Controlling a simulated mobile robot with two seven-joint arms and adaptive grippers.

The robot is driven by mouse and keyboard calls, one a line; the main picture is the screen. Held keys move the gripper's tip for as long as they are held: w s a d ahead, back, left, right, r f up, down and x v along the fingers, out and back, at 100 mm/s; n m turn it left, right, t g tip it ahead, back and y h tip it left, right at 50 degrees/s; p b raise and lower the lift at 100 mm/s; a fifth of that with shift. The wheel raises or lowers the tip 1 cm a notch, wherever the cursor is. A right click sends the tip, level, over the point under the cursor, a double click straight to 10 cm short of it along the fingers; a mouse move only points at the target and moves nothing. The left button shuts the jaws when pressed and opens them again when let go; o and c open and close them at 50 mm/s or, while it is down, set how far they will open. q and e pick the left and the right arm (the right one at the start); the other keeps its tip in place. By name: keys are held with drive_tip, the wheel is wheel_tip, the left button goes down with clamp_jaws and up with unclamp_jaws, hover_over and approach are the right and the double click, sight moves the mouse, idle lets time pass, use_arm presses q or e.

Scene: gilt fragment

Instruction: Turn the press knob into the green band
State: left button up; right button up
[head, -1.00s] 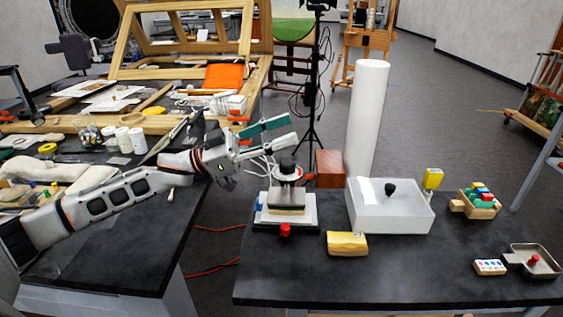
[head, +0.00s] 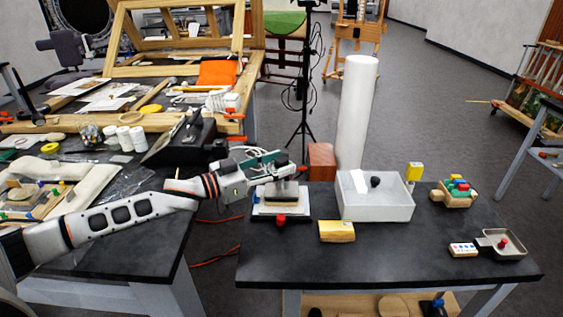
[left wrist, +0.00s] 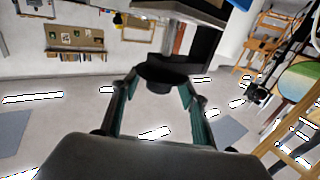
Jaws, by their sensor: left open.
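The press (head: 281,205) stands at the left end of the right dark table, with a pale block on a white base and a red knob in front. Its black knob (left wrist: 162,76) shows in the left wrist view, at the far end between my two green-padded fingers. My left gripper (head: 286,164) is open, at the top of the press, with its fingers on either side of the knob. I cannot tell whether they touch it. In the head view the gripper and arm hide the knob. No green band can be made out. My right gripper is not in view.
A translucent box (head: 375,205) with a black knob stands right of the press. A yellow block (head: 337,232) lies in front. A tall white roll (head: 357,110) and a reddish-brown block (head: 321,161) are behind. The front middle of the table is clear.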

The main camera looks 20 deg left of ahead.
use_arm(q)
drive_tip(key=shift+w+d, duration=0.4)
drive_tip(key=c, duration=1.1)
drive_tip(key=shift+r, duration=0.1)
